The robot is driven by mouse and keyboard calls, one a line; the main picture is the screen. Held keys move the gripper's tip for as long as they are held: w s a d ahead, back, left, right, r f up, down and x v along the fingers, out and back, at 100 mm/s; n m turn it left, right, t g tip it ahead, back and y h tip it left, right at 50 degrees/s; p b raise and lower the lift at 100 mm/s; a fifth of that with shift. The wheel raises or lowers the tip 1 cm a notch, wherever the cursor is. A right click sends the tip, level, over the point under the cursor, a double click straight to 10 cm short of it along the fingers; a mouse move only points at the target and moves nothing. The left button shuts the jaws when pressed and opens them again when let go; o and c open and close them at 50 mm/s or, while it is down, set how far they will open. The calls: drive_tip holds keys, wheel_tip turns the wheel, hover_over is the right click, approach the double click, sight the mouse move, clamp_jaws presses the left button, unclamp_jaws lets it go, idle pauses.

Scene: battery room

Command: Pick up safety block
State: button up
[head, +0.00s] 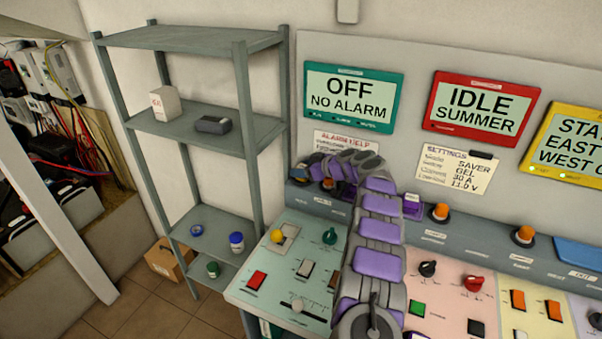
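No object here is clearly marked as the safety block. A small purple block-like piece (412,205) stands on the grey ledge, just right of my arm. A dark grey box (213,124) and a white carton (165,103) sit on the middle shelf of the rack, apart from my arm. My purple and grey arm rises over the console and bends left at its top. Its end is near an orange knob (327,184) on the ledge, below the green screen. The gripper's fingers are not clearly visible, and I cannot tell whether they hold anything.
The metal rack (185,136) stands left of the console (262,303). Its lower shelves hold a blue-lidded jar (236,242), a blue roll (196,230) and a green can (213,269). A cardboard box (165,262) is on the tiled floor. Knobs and switches crowd the console.

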drive_tip(key=shift+d, duration=0.15)
drive_tip(key=c, duration=0.4)
drive_tip(key=shift+c, duration=0.9)
drive_tip(key=shift+a, duration=0.25)
drive_tip(key=shift+r, duration=0.1)
